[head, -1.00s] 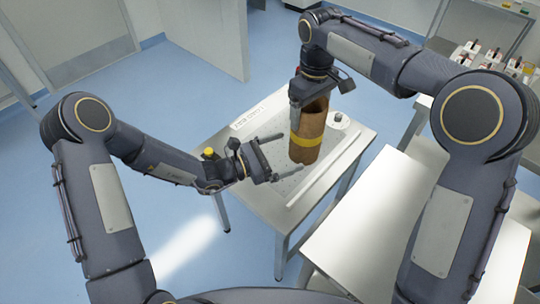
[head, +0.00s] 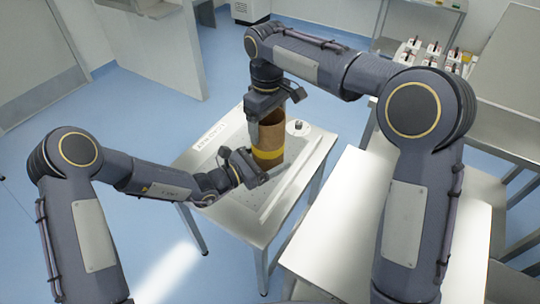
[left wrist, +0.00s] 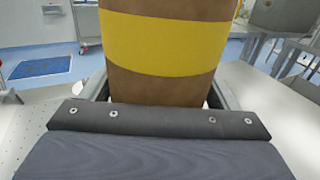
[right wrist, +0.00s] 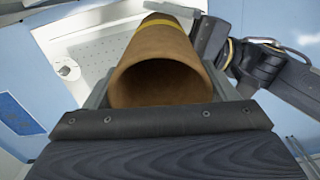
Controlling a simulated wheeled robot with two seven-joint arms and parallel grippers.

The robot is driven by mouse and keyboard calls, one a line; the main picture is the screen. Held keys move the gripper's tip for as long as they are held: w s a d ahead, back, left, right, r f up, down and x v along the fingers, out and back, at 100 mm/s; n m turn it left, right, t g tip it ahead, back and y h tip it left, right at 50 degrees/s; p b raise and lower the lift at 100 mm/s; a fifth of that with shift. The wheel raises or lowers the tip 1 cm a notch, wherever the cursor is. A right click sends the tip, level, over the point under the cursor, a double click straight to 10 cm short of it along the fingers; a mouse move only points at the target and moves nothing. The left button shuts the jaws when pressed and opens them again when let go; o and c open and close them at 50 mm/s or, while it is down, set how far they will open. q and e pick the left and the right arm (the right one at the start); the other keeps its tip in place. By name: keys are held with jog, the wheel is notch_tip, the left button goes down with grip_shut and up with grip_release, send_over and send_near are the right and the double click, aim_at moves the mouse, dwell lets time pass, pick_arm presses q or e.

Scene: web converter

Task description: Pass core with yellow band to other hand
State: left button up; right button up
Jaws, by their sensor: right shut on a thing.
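The brown core with a yellow band (head: 269,135) stands upright over the metal table (head: 225,190). My right gripper (head: 275,102) is shut on its upper end; the right wrist view shows the hollow core (right wrist: 160,48) between the fingers. My left gripper (head: 250,166) is at the core's lower part, near the yellow band. In the left wrist view the core (left wrist: 165,88) stands between the open left fingers, with the band just above them. Contact between these fingers and the core cannot be made out. Whether the core's bottom touches the table is hidden.
A small round device (head: 298,127) sits at the table's back right corner, and a labelled strip (head: 210,136) runs along its back left edge. A white table (head: 335,225) stands close on the right. A rack of small items (head: 425,60) is at the back right.

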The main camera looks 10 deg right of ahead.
pick_arm(q)
jog(key=shift+s, duration=0.1)
jog(key=c, duration=0.5)
pick_arm(e)
jog(key=shift+w, duration=0.1)
pick_arm(q)
jog(key=shift+c, duration=0.2)
pick_arm(e)
jog(key=o, duration=1.4)
jog(key=shift+c, duration=0.2)
notch_tip(320, 180, up, 11)
jog(key=s+d+r+m+t+y, duration=0.1)
jog(key=s+d+r+m+y, duration=0.15)
jog(key=s+d, duration=0.55)
jog(key=s+d+f+m+t, duration=0.2)
jog(key=s+f+m, duration=0.2)
jog(key=s+f, duration=0.3)
jog(key=s+d+f+m+t+y, duration=0.1)
jog(key=s+d+f+m+t, duration=0.1)
jog(key=s+f, duration=0.6)
jog(key=shift+s+d+f+m+t, duration=0.3)
jog(key=shift+s+d+m, duration=0.55)
jog(key=shift+s, duration=2.35)
